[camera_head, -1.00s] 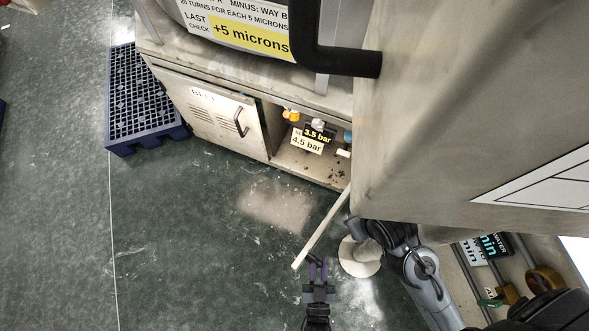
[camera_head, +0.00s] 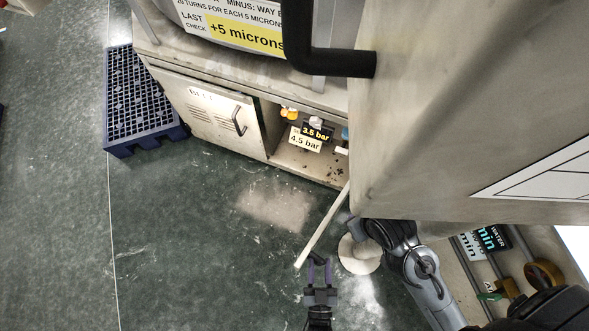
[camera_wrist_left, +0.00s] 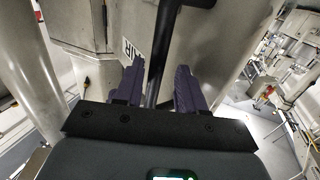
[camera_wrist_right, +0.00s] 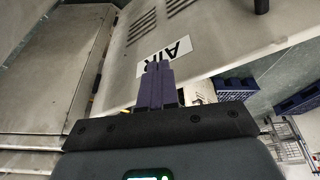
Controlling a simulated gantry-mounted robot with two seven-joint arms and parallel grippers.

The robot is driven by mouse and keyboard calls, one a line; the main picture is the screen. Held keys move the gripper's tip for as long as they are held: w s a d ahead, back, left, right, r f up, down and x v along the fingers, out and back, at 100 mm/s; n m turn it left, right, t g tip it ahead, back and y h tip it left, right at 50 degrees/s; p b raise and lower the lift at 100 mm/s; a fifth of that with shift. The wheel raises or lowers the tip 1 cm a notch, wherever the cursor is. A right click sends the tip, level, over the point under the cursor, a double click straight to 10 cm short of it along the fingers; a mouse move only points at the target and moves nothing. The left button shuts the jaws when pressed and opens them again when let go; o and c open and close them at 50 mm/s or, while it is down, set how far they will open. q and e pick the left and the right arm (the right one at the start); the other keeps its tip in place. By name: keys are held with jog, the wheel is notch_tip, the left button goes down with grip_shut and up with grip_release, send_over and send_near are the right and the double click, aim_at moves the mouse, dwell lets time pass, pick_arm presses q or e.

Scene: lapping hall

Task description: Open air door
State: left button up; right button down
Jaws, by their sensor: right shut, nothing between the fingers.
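The air door (camera_head: 325,226) stands swung out from the cabinet, seen nearly edge-on in the head view. Its AIR label shows in the right wrist view (camera_wrist_right: 165,57). My left gripper (camera_head: 320,262) is at the door's free end; in the left wrist view its fingers (camera_wrist_left: 157,85) stand apart with the dark handle bar (camera_wrist_left: 158,60) between them, gaps seeming to show. My right gripper (camera_wrist_right: 156,75) has its fingers together and empty, in front of the door's outer face by the label. In the head view its fingertips are hidden or unclear beside the door.
The cabinet opening shows fittings and pressure tags (camera_head: 307,144). A closed cabinet door (camera_head: 215,115) with a handle is left of it. A blue grated pallet (camera_head: 145,105) lies farther left. A large metal housing (camera_head: 450,130) overhangs on the right. The floor in front is clear.

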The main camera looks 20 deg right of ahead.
pick_arm(q)
jog(key=a+p+v, duration=0.1)
jog(key=p+v, duration=0.1)
jog(key=v, duration=0.9)
jog(key=shift+a, duration=0.2)
jog(key=shift+w, duration=0.2)
